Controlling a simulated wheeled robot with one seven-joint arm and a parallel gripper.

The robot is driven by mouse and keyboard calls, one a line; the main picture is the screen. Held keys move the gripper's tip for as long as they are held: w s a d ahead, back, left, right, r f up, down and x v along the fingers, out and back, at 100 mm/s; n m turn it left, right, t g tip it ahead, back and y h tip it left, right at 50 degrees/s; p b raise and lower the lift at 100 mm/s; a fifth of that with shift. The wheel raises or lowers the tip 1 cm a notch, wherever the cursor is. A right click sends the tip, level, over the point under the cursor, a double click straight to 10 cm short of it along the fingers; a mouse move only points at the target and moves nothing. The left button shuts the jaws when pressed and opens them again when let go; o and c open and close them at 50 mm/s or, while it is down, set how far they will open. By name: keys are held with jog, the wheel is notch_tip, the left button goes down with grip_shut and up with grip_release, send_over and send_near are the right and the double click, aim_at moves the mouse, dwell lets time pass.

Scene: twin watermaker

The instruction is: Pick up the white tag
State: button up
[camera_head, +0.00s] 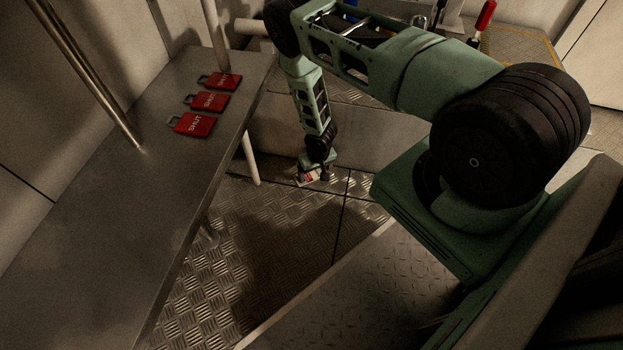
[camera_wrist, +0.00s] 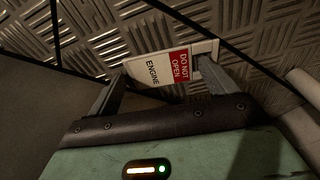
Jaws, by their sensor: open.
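The white tag (camera_wrist: 148,71) has a red panel reading "DO NOT OPEN" and the word "ENGINE" on its white part. In the wrist view it spans the space at the ends of my gripper's fingers (camera_wrist: 163,80). The fingers are spread, one near each end of the tag. I cannot tell whether they touch it. In the head view my gripper (camera_head: 316,174) points down close to the metal floor, with the tag (camera_head: 308,175) showing small at its tips. Part of the tag is hidden by the gripper there.
A grey bench (camera_head: 108,220) runs along the left with three red tags marked "SHUT" (camera_head: 194,124) on it. A pale post (camera_head: 251,158) stands left of my gripper. A low wall (camera_head: 275,138) is behind it. The treadplate floor (camera_head: 215,290) in front is clear.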

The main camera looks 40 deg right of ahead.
dwell(0.4)
jog(key=c, duration=0.8)
